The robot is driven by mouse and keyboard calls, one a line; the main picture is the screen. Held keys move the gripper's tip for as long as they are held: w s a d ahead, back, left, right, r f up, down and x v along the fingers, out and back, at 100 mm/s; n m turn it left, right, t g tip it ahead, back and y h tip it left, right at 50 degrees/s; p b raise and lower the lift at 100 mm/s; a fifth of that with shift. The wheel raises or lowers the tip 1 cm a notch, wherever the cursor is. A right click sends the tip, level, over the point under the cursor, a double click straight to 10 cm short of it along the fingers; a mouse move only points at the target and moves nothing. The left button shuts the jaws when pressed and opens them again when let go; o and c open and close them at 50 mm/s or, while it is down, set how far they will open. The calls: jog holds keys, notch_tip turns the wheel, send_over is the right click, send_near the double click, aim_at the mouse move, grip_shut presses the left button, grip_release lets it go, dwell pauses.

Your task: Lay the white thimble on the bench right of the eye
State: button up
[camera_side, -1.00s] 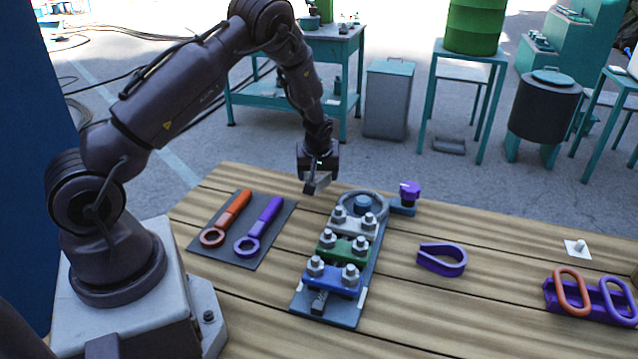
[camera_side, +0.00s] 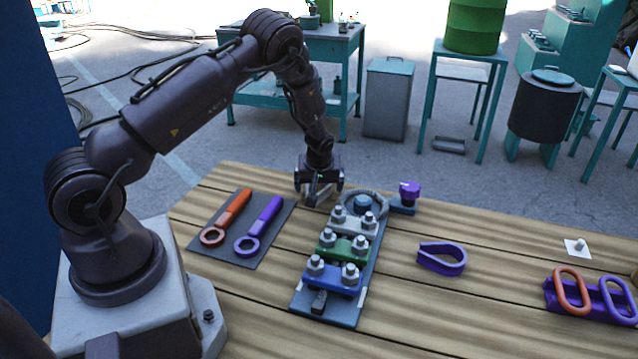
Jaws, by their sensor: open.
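My gripper (camera_side: 318,198) is open, above the bench just left of the eye; I cannot see anything held in it. The eye (camera_side: 380,199) is a grey loop around a blue round post (camera_side: 362,202) at the far end of the clamp plate. A purple U-shaped thimble (camera_side: 456,268) lies on the bench (camera_side: 420,325), right of the eye and apart from it. I cannot make out a white thimble for certain; a small white piece (camera_side: 578,245) stands on a white square farther right.
Grey, green (camera_side: 343,247) and blue (camera_side: 332,280) clamps with upright bolts cross the plate. Orange and purple wrenches (camera_side: 262,224) lie on a dark mat at left. A purple-knobbed pin (camera_side: 409,191) stands beside the eye. A purple rack (camera_side: 595,302) holds oval links at right.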

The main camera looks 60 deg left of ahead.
jog(key=s+d+r+m+t+h, duration=0.1)
jog(key=s+d+r+m, duration=0.15)
jog(key=d+r, duration=0.5)
jog(key=s+d+r+m+h, duration=0.1)
jog(key=s+d+r, duration=0.3)
jog(key=r, duration=0.7)
jog(key=s+d+r+m+t+h, duration=0.1)
jog(key=s+d+r+m, duration=0.3)
jog(key=r, duration=0.6)
jog(key=s+d+r+m, duration=0.2)
jog(key=s+d, duration=0.2)
jog(key=s, duration=0.2)
jog(key=s+d+r+m+t+h, duration=0.1)
jog(key=s+d+r+m, duration=0.2)
jog(key=s+d, duration=0.2)
jog(key=shift+s+r+t, duration=0.3)
jog(key=shift+s, duration=0.55)
jog(key=shift+m, duration=0.25)
